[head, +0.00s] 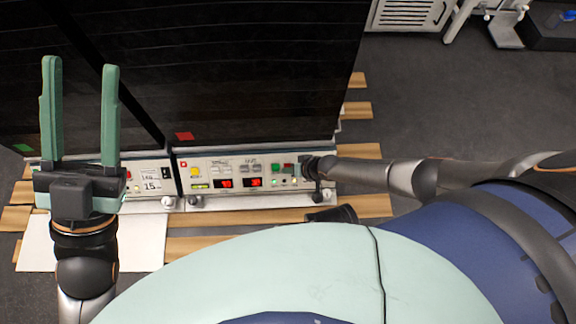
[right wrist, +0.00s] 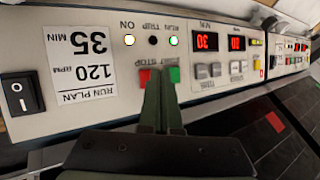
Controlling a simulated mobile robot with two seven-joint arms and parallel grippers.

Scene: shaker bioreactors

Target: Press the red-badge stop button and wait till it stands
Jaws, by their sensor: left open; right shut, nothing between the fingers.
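The red badge (head: 185,136) lies on the dark lid of the right-hand shaker; it also shows in the right wrist view (right wrist: 274,122). Below it is that shaker's control panel (head: 205,172). In the right wrist view, upside down, the panel has a red stop button (right wrist: 144,77) beside a green start button (right wrist: 174,75). My right gripper (right wrist: 156,84) is shut and empty, fingertips at the red button, partly covering it; I cannot tell if they touch. The ON lamp (right wrist: 129,40) and RUN lamp (right wrist: 174,40) are lit; TRIP is dark. My left gripper (head: 80,75) is open and empty, raised at the left.
A second shaker with a green badge (head: 23,148) stands at the left, its panel beside the first. The panel has red number displays (right wrist: 205,41), a run plan label (right wrist: 84,62) and a black rocker switch (right wrist: 17,93). Wooden slats (head: 355,206) lie underneath.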

